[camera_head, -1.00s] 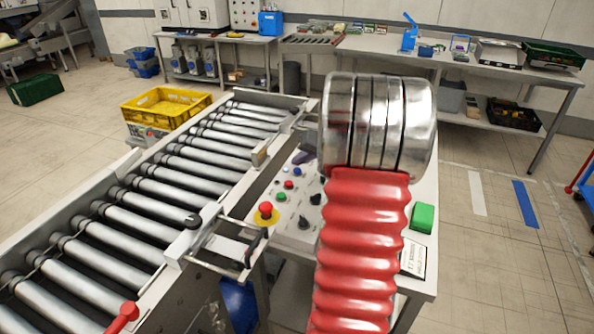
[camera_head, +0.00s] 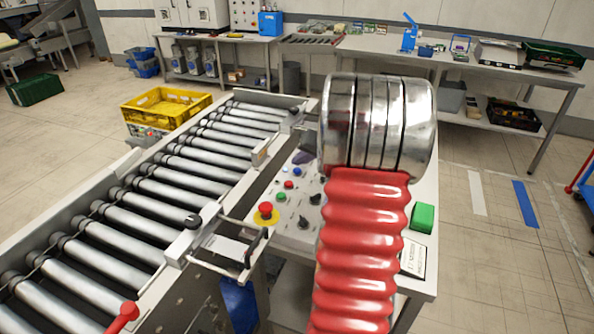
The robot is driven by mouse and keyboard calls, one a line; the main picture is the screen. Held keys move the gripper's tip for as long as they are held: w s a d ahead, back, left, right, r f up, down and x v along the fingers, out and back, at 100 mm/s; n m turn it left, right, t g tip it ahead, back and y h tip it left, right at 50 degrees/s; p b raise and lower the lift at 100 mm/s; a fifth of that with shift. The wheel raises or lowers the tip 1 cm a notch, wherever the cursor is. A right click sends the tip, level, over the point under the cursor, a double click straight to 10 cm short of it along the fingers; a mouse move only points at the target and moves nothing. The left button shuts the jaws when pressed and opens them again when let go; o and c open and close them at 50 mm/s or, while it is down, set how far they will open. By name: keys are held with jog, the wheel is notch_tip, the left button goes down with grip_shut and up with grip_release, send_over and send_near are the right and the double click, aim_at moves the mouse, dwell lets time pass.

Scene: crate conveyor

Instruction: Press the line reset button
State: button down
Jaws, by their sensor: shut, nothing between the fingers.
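A grey control panel (camera_head: 290,236) stands beside the roller conveyor. It carries a red mushroom button on a yellow base (camera_head: 265,212), a small green button (camera_head: 281,197), a small red button (camera_head: 288,184), a blue button (camera_head: 297,171) and several black knobs (camera_head: 303,222). The labels are too small to read, so I cannot tell which is the line reset button. My arm, with red bellows and steel rings, covers the panel's right part. My gripper's fingers are not visible.
The roller conveyor (camera_head: 133,231) fills the left, with a yellow crate (camera_head: 165,106) beyond it. A green block (camera_head: 423,217) and a printed card (camera_head: 414,257) lie on the table right of my arm. A long workbench (camera_head: 470,62) stands at the back; floor at right is mostly clear.

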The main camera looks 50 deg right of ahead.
aim_at(299, 171)
jog(key=shift+f, duration=0.2)
dwell(0.5)
jog(key=shift+f, duration=0.2)
jog(key=shift+f, duration=0.5)
dwell(1.0)
jog(key=shift+r, duration=0.9)
jog(key=shift+r, duration=0.1)
jog(key=shift+r, duration=2.45)
jog(key=shift+a, duration=0.1)
